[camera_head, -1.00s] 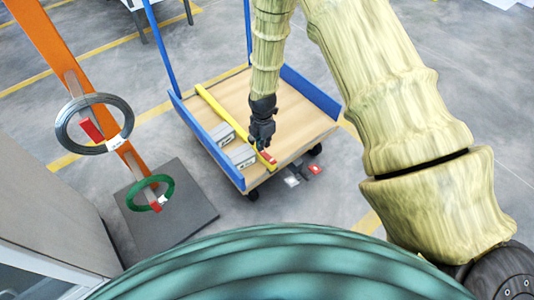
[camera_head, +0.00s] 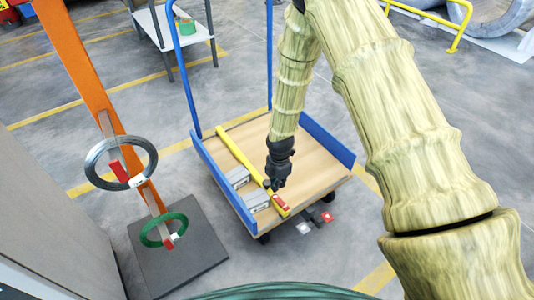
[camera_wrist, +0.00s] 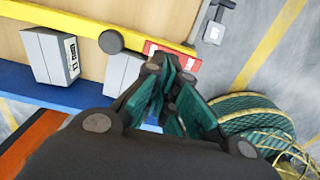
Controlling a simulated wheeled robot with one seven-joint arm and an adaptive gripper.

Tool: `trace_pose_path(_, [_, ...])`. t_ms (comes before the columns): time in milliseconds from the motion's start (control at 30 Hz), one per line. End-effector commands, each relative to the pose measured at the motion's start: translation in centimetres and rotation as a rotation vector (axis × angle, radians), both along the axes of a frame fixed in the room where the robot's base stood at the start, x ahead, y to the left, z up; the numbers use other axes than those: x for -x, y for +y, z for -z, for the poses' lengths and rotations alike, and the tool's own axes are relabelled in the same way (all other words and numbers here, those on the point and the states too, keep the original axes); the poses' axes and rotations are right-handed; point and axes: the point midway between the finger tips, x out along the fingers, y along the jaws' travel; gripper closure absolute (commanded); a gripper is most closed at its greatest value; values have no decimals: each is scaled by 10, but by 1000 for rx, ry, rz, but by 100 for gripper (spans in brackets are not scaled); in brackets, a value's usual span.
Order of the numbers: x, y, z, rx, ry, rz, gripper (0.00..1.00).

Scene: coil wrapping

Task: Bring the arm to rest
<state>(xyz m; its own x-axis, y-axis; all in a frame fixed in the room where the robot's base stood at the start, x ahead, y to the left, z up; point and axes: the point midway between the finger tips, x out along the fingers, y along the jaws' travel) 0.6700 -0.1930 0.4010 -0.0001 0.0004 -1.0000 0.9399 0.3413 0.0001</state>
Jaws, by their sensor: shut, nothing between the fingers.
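My gripper (camera_head: 275,185) hangs at the end of my arm, pointing down over the near part of the blue-railed cart (camera_head: 312,165). Its fingers are shut with nothing between them. In the wrist view the gripper (camera_wrist: 172,105) shows its dark green fingers close together, with the yellow bar's (camera_wrist: 60,22) red end (camera_wrist: 160,48) beyond them. The yellow bar also shows in the head view (camera_head: 240,157), lying along the cart's wooden deck. I cannot tell whether the fingertips touch the bar.
Two grey boxes (camera_head: 256,201) lie on the cart by its left rail. An orange post (camera_head: 85,75) at left carries a grey coil (camera_head: 91,165) and a green coil (camera_head: 147,237). A table (camera_head: 148,25) stands behind. The floor right of the cart is partly clear.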

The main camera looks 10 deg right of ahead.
Motion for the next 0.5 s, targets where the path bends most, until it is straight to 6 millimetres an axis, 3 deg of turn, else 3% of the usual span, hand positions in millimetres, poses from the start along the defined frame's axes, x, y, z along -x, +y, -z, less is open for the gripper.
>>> trace_pose_path(167, [1, 0, 1, -1, 0, 5, 100])
trace_pose_path(267, [13, 0, 8, -5, 6, 54, 100])
trace_pose_path(367, [36, -1, 22, -16, 10, 172, 100])
trace_pose_path(500, [86, -3, 46, -33, 21, 428, 100])
